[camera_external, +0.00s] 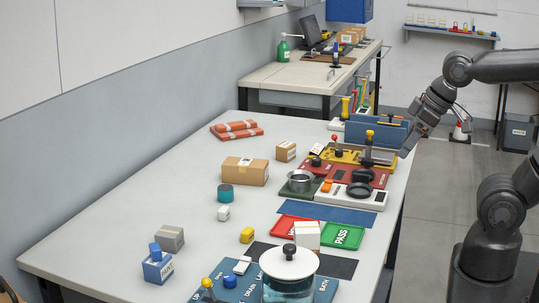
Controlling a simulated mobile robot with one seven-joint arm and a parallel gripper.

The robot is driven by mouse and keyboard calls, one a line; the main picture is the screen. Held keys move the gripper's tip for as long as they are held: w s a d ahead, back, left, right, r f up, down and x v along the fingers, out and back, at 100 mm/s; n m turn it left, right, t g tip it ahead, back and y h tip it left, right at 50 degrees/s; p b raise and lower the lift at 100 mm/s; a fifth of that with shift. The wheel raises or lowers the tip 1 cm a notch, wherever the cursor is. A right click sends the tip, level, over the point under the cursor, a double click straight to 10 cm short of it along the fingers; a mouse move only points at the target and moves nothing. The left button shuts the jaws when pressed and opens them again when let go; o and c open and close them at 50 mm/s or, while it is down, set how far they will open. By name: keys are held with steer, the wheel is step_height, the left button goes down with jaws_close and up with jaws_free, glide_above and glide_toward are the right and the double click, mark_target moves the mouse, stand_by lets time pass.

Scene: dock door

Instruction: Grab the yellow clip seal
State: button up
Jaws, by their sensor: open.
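A small yellow block-like piece (247,235) lies on the near-middle part of the white table; it looks like the yellow clip seal, but it is too small to be sure. My gripper (404,152) is open and empty at the table's right edge, beside the coloured panels. It is well up and to the right of the yellow piece, apart from it. Its fingertips are small and dark here. Other yellow parts are a yellow-topped post (207,283) at the front and a yellow knob (369,133) near my gripper.
A white piece (223,213) and a teal cylinder (225,193) stand near the yellow piece. A red tray (290,229) and a green PASS tray (343,236), with a white box (307,235), lie to its right. A lidded glass jar (289,275) stands in front.

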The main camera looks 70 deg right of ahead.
steer(key=w+a+r+g, duration=0.1)
steer(key=w+a+r, duration=0.1)
steer(key=w, duration=0.7)
steer(key=m+g, duration=0.1)
steer(key=g, duration=0.4)
glide_above(247, 230)
steer(key=f, duration=1.9)
steer(key=shift+w+d+f, duration=0.2)
steer(key=shift+f, duration=0.05)
steer(key=shift+s+a+f, duration=0.15)
steer(key=shift+f, duration=1.2)
steer(key=shift+s+a+f, duration=0.1)
steer(key=shift+f, duration=1.25)
steer(key=shift+c, duration=0.2)
steer(key=c, duration=1)
